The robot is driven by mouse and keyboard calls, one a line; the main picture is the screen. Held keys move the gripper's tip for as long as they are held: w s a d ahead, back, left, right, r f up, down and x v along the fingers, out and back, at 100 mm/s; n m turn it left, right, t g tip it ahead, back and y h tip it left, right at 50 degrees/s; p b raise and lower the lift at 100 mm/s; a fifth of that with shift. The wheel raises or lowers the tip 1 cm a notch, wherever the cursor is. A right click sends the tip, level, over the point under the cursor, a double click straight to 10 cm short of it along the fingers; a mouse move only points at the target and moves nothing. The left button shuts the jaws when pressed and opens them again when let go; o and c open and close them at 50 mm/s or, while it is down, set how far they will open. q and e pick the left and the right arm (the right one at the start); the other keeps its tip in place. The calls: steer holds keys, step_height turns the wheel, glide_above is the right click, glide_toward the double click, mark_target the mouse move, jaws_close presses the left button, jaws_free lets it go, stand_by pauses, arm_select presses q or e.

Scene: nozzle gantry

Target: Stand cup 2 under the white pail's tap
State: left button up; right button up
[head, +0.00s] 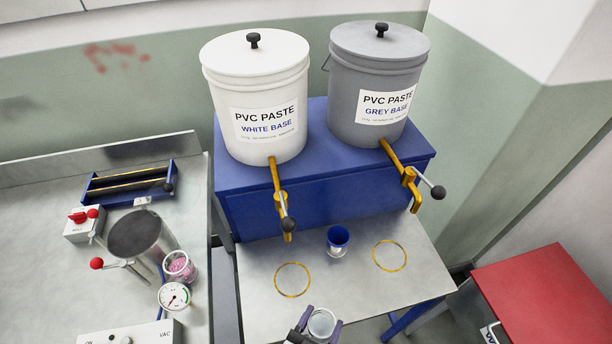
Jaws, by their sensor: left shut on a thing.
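The white pail (256,85), labelled PVC PASTE WHITE BASE, stands on a blue stand. Its yellow tap (280,190) has a black-knobbed handle and sticks out over the steel table. A yellow ring (292,263) is marked on the table below and in front of that tap; nothing stands in it. My left gripper (319,325) is at the bottom edge, shut on a clear cup (322,322), in front of the ring and to its right. No number shows on the cup, so I cannot tell whether it is cup 2. My right gripper is not in view.
A left bench holds a steel pot (137,232), a gauge (174,296) and a jar of pink contents (180,266).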

arm_select(q)
steer(key=w+a+r+n+t+y+p, duration=0.1)
steer(key=w+a+r+n+y, duration=0.35)
steer(key=a, duration=0.75)
steer(key=w+a+r+n+t+y, duration=0.1)
steer(key=w+a+r+y, duration=0.3)
steer(key=w+a+r, duration=0.5)
steer(key=a+r+p, duration=0.3)
steer(key=r+p, duration=3.5)
steer(key=r, duration=0.3)
steer(key=shift+s, duration=0.45)
steer(key=shift+a+r+n+y, duration=0.1)
steer(key=shift+n+y, duration=0.15)
